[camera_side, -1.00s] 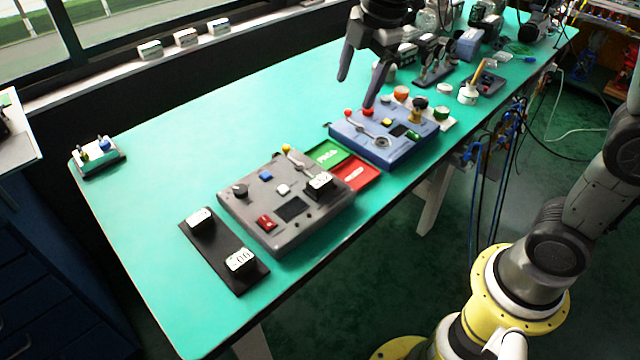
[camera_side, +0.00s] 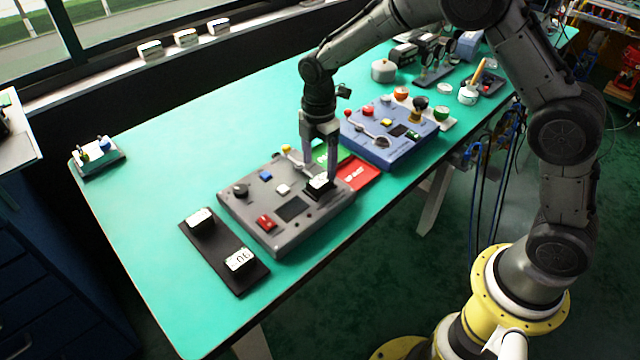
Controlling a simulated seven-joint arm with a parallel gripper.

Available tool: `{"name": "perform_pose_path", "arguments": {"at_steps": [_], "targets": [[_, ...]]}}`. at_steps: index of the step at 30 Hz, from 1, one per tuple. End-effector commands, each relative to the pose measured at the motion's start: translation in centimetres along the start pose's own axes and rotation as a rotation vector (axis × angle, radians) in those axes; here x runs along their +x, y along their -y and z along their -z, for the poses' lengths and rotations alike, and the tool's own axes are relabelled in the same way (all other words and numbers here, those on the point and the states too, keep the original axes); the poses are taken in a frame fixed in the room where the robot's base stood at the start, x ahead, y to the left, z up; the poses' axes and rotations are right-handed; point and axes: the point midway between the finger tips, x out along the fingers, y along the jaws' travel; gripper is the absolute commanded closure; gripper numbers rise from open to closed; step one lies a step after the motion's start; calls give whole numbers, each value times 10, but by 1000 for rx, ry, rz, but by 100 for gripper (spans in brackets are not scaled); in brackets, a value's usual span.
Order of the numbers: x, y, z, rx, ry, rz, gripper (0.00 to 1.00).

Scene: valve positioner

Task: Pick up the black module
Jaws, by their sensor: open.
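The black module (camera_side: 319,184) with a white label on top sits on the right part of the grey panel box (camera_side: 252,222). My gripper (camera_side: 320,172) points down right over this module, with one finger on its far left side and one on its right side. The jaws are open. The fingers partly hide the module, and I cannot tell whether they touch it. Two similar black modules with white labels, one at the back (camera_side: 201,219) and one at the front (camera_side: 240,261), sit on a black base plate (camera_side: 222,250) left of the grey box.
A blue panel box (camera_side: 388,150) with knobs and a lever stands behind to the right. Green (camera_side: 333,151) and red (camera_side: 360,174) trays lie between the boxes. The grey box has a yellow-tipped lever (camera_side: 287,149) close to my gripper. The table's left side is mostly clear.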

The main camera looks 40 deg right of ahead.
Motion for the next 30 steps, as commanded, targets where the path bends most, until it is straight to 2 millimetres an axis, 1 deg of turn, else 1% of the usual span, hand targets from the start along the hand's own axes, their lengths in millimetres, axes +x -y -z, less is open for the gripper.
{"name": "perform_pose_path", "arguments": {"at_steps": [5, 8, 12, 15, 18, 24, 25, 29, 30], "targets": [[11, 1, 0, 0, 0, 2, 20], [23, 2, -1, 1, 0, 4, 20], [44, 3, -2, 0, 0, 4, 20], [54, 2, -1, 0, 0, 2, 20], [59, 2, -1, 0, 0, 0, 20], [59, 2, -1, 0, 0, -1, 20], [59, 2, -1, 0, 0, -1, 22], [59, 2, -1, 0, 0, -1, 45], [59, 2, -1, 0, 0, -1, 52]]}}
